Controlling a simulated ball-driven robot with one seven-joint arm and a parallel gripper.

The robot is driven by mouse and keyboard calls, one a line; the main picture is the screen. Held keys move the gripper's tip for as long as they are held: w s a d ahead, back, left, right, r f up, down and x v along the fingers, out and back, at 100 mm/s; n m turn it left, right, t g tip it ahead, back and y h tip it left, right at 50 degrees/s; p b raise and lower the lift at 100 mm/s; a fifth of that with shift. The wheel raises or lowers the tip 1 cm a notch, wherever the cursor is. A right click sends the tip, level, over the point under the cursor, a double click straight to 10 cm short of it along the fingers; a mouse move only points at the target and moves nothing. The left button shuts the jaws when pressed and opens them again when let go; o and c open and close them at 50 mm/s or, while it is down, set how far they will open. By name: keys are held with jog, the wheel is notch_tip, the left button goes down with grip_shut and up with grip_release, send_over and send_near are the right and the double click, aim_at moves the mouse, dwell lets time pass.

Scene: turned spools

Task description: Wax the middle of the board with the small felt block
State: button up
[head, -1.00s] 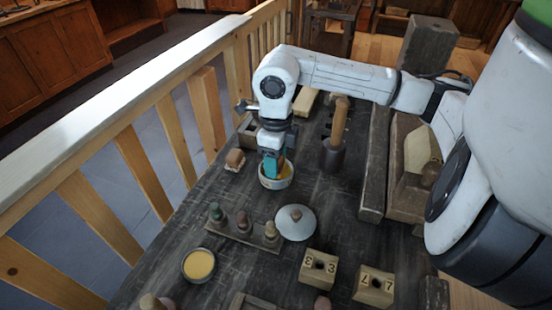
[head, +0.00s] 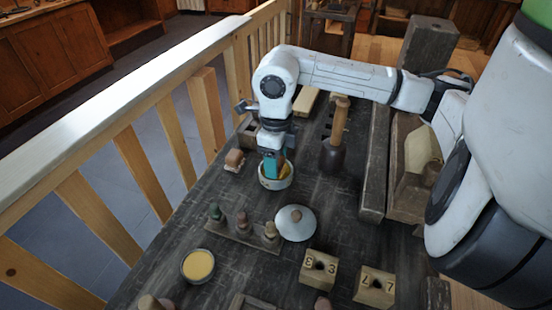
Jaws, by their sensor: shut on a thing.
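My gripper (head: 271,171) points down into a small round white tin (head: 265,183) with yellow wax inside, left of the picture's middle. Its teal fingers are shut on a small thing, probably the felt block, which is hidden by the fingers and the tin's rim. A pale board (head: 306,101) lies partly behind my arm at the far end of the bench; I cannot tell if it is the one to be waxed.
The dark bench (head: 225,195) carries a white knobbed lid (head: 295,223), a rack of several knobs (head: 240,233), another yellow-filled tin (head: 198,265) and numbered blocks (head: 318,268). A brown block (head: 234,160) lies left of the gripper; a mallet (head: 334,150) stands right. A railing (head: 150,88) borders the left.

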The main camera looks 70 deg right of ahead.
jog(key=shift+f, duration=0.15)
jog(key=shift+r+p, duration=1.3)
jog(key=shift+r, duration=2.3)
